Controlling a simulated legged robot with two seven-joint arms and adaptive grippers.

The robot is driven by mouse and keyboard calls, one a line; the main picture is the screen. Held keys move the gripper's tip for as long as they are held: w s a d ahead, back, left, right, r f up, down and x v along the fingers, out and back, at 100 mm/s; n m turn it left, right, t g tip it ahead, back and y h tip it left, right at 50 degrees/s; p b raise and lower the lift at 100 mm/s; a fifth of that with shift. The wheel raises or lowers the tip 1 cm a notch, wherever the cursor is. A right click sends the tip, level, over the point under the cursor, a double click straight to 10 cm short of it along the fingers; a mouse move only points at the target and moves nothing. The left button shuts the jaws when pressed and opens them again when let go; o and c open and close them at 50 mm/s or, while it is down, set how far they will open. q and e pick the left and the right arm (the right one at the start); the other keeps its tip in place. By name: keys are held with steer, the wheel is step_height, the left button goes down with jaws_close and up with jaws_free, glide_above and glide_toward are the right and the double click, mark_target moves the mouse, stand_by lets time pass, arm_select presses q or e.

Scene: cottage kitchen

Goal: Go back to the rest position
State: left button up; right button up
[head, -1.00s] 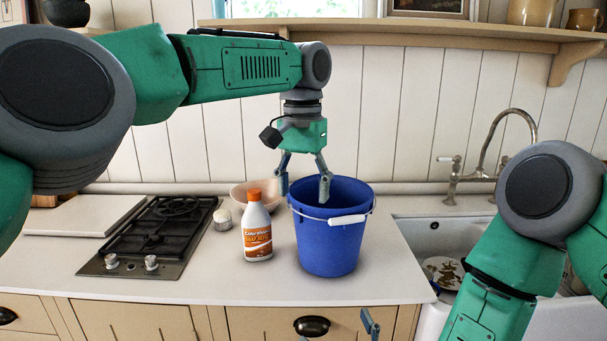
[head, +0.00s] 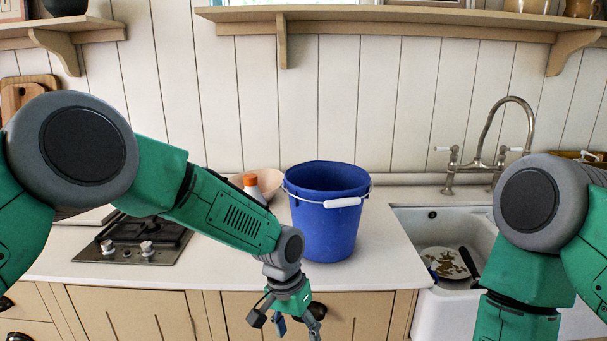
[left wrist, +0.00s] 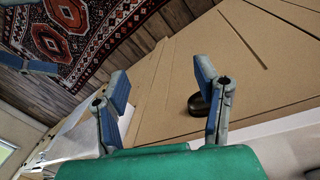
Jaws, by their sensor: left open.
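My left gripper (head: 297,325) hangs low in front of the counter's front edge in the head view, below and left of the blue bucket. In the left wrist view the left gripper (left wrist: 160,92) has its two fingers apart with nothing between them, facing the cabinet front. My right arm comes in at the right of the head view. Its gripper is below the picture. A second blue finger shows at the left edge of the left wrist view; I cannot tell more of it.
A blue bucket (head: 325,225) stands on the counter (head: 385,262). A white bottle with an orange cap (head: 251,181) is partly behind my left arm, near a pinkish bowl (head: 268,179). A hob (head: 135,240) is left. The sink (head: 455,225) at right holds a patterned plate (head: 447,263).

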arm_select(q)
steer(key=s+a+f+n+b, duration=0.1)
steer(key=s+a+f+b, duration=0.1)
steer(key=s+a+f, duration=0.55)
steer(key=s+a+f+n+b, duration=0.1)
steer(key=s+a+f, duration=0.4)
steer(key=s+f, duration=0.5)
steer(key=s+a+f+n+t+y+b, duration=0.1)
steer(key=s+a+f+n+y+b, duration=0.1)
steer(key=s+a, duration=1.2)
steer(key=shift+s+a+f+n+b, duration=0.15)
steer(key=shift+s+f+n+b, duration=0.2)
steer(key=shift+s, duration=0.55)
arm_select(e)
steer(key=s+d+f+m+g+h, duration=0.2)
steer(key=s+d+f+g, duration=0.2)
steer(key=s+d+f, duration=0.3)
steer(key=s+d+f+m+g+h, duration=0.2)
steer(key=s+d+f+g, duration=0.3)
steer(key=s, duration=0.9)
steer(key=d+f+h, duration=0.1)
steer(key=d+f, duration=0.1)
steer(key=d, duration=0.2)
steer(key=shift+f+h, duration=0.2)
steer(key=shift+h, duration=0.1)
